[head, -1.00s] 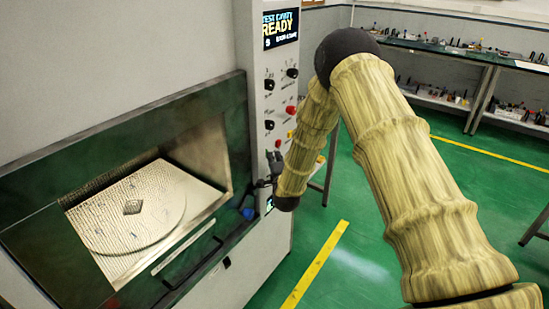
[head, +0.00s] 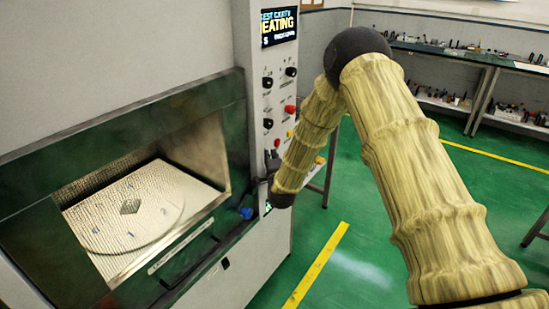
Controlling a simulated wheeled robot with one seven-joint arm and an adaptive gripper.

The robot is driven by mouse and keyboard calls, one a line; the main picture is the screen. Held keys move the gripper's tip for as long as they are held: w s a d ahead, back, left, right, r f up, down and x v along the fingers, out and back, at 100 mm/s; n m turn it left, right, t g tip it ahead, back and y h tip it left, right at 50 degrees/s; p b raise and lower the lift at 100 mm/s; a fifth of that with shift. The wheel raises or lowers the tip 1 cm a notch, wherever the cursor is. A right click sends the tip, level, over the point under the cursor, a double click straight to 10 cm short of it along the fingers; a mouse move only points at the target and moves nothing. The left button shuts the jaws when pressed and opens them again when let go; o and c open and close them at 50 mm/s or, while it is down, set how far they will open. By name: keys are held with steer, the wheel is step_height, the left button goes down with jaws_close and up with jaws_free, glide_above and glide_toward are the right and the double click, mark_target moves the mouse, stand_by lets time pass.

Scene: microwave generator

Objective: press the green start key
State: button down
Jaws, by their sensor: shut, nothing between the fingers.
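The microwave generator's control panel (head: 268,120) is a narrow upright strip with black knobs, a red button (head: 290,109) and a small yellow part. I cannot make out the green start key; the gripper and wrist cover that area. A small bright green-cyan patch (head: 267,208) shows just below the gripper.
The cavity (head: 150,205) at left shows a round plate with a small dark diamond-shaped piece on it. Benches with small items (head: 450,50) stand at the back right. Green floor is open at right.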

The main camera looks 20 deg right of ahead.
steer(key=s+d+b, duration=0.1)
steer(key=s+b, duration=0.3)
steer(key=s, duration=0.9)
steer(key=shift+d, duration=0.15)
steer(key=shift+s, duration=0.1)
